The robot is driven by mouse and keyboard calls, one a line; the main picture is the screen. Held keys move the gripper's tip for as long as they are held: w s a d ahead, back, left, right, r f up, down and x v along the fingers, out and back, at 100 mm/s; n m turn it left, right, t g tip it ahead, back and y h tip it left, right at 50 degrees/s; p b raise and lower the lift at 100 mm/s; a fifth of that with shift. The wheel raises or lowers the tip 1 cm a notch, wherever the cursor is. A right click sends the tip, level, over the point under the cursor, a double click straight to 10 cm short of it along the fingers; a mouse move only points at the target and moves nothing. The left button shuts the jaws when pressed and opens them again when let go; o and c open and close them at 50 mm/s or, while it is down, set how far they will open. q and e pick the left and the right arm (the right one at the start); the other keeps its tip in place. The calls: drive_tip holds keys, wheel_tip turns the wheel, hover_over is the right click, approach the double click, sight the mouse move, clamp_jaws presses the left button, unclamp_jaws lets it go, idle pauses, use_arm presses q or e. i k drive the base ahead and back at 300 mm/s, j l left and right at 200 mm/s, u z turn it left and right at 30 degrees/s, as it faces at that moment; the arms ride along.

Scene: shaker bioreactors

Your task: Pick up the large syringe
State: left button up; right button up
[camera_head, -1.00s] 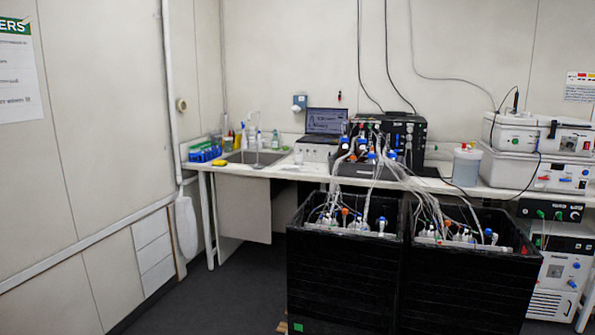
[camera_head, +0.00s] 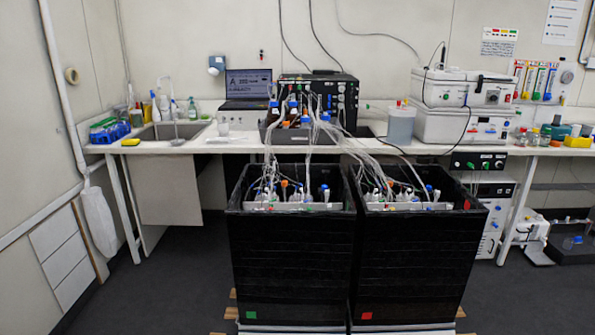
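I cannot make out a large syringe in the head view. Neither of my grippers is in view. The long white bench (camera_head: 215,147) runs along the back wall, and its small items are too small to tell apart at this distance. Bottles with tubing stand in a dark tray (camera_head: 290,137) at the middle of the bench. Coloured upright items hang in a rack (camera_head: 535,80) on the wall at the right; I cannot tell what they are.
Two tall black bins (camera_head: 290,265) (camera_head: 420,260) with bottles and tubing stand in front of the bench. A sink (camera_head: 172,131), a laptop (camera_head: 248,86) and stacked white devices (camera_head: 465,105) are on the bench.

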sight(216, 139)
drive_tip(key=i+j+z, duration=0.4)
drive_tip(key=j, duration=0.6)
drive_tip(key=i+j+z, duration=0.35)
drive_tip(key=j, duration=0.7)
drive_tip(key=i+j+z, duration=0.1)
drive_tip(key=j+z, duration=0.3)
drive_tip(key=j, duration=0.7)
drive_tip(key=j+z, duration=0.4)
drive_tip(key=j, duration=0.8)
drive_tip(key=k+j+z, duration=0.2)
drive_tip(key=j+z, duration=0.2)
drive_tip(key=j, duration=0.7)
drive_tip(key=k+j, duration=0.1)
drive_tip(key=j, duration=0.35)
drive_tip(key=k+j+z, duration=0.1)
drive_tip(key=j, duration=0.4)
drive_tip(key=k+j+z, duration=0.1)
drive_tip(key=j, duration=0.35)
